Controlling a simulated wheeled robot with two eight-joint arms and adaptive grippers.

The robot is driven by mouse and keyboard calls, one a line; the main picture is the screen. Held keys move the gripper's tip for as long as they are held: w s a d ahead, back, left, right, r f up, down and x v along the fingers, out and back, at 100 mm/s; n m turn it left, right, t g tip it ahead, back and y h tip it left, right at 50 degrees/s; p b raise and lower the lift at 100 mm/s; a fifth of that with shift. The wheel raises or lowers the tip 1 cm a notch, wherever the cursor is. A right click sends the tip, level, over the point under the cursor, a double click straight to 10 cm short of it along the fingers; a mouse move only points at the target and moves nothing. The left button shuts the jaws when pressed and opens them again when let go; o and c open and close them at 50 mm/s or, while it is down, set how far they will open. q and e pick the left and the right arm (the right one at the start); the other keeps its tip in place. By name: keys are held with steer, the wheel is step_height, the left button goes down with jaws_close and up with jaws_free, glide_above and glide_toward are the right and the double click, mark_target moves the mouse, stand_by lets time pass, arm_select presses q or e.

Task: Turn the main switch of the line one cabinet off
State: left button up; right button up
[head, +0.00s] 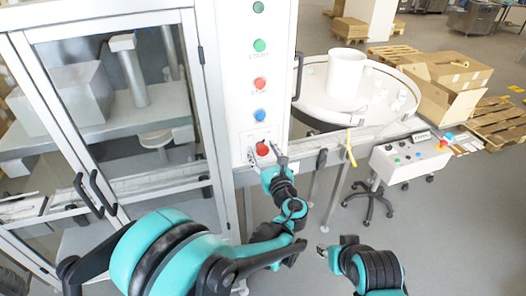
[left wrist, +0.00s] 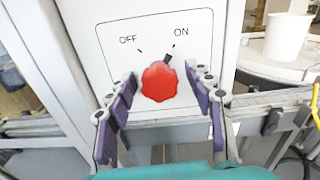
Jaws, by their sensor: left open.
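The main switch is a red rotary knob (left wrist: 159,82) on the white cabinet panel, under the labels OFF at left and ON at right. Its dark pointer is turned toward ON. In the head view the red knob (head: 262,149) is the lowest control on the cabinet column (head: 228,60). My left gripper (left wrist: 165,100) is open, with one finger on each side of the knob; I cannot tell whether either touches it. In the head view the left gripper (head: 266,160) is at the knob. My right gripper (head: 322,250) is low at the right, away from the cabinet; its fingers are too small to read.
Green, red and blue buttons (head: 260,84) run up the column above the knob. A glazed door (head: 120,100) with black handles is at left. A round table (head: 318,100) with a white tub (head: 346,72), and a control box (head: 410,158), stand at right.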

arm_select(q)
steer(key=c, duration=1.2)
steer(key=shift+n, duration=0.4)
steer(key=shift+n+b, duration=0.55)
steer(key=shift+n, duration=0.35)
steer(key=n+b, duration=0.1)
steer(key=n, duration=0.2)
steer(key=shift+n, duration=0.3)
steer(key=n+b, duration=0.1)
steer(key=n, duration=0.2)
steer(key=shift+n, duration=0.3)
steer(key=shift+d+n+b, duration=0.1)
steer(key=shift+n+b, duration=0.2)
steer(key=shift+n, duration=1.7)
